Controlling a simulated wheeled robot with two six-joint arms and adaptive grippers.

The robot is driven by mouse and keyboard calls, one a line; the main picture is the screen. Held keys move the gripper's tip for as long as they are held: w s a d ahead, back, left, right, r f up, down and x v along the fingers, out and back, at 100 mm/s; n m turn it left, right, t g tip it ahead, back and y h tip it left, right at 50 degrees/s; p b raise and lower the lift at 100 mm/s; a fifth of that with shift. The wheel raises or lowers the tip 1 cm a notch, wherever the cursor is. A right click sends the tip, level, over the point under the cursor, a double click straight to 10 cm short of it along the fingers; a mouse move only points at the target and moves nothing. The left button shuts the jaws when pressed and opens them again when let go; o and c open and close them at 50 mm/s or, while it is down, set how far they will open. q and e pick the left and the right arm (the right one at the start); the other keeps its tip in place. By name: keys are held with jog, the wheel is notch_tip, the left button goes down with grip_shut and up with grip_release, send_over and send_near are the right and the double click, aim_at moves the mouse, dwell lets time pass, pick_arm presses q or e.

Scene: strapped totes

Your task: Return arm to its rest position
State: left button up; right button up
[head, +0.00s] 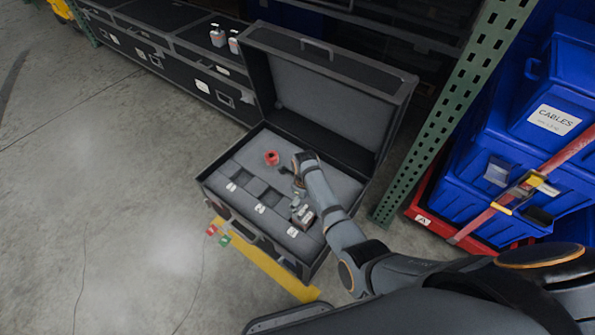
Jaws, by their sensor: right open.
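My right arm reaches in from the lower right over an open black case (222,186) with a grey foam insert. My right gripper (295,194) is open, low over the insert. Its fingertips are small and partly hidden by the wrist. A dark, reddish-brown block-like item (305,216) sits in the foam just below the gripper; I cannot tell whether they touch. A red ring-shaped item (271,157) lies in the insert, left of the gripper and apart from it. My left gripper is out of view.
The case lid (318,88) stands open behind the arm. A green perforated rack post (455,110) rises close on the right. Blue totes (480,190) with a red strap (520,190) stand beyond it. Black cases with two bottles line the back. The floor at left is clear.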

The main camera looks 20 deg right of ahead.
jog(key=s+d+r+n+t, duration=0.2)
jog(key=s+d+r+n, duration=0.3)
jog(key=s+d+n, duration=0.75)
jog(key=s+a+r+n+t, duration=0.25)
jog(key=s+r+n, duration=0.45)
jog(key=r+n, duration=0.7)
notch_tip(320, 180, down, 27)
jog(key=s+d+n+g+p, duration=0.2)
jog(key=s+n+p, duration=0.1)
jog(key=s+f+p, duration=0.1)
jog(key=s+f, duration=0.5)
jog(key=s, duration=0.3)
jog(key=s+d+f+g+p, duration=0.1)
jog(key=s+f, duration=0.6)
jog(key=s, duration=0.2)
jog(key=shift+f+m+h, duration=0.15)
jog(key=shift+m+h, duration=0.2)
jog(key=shift+h, duration=0.05)
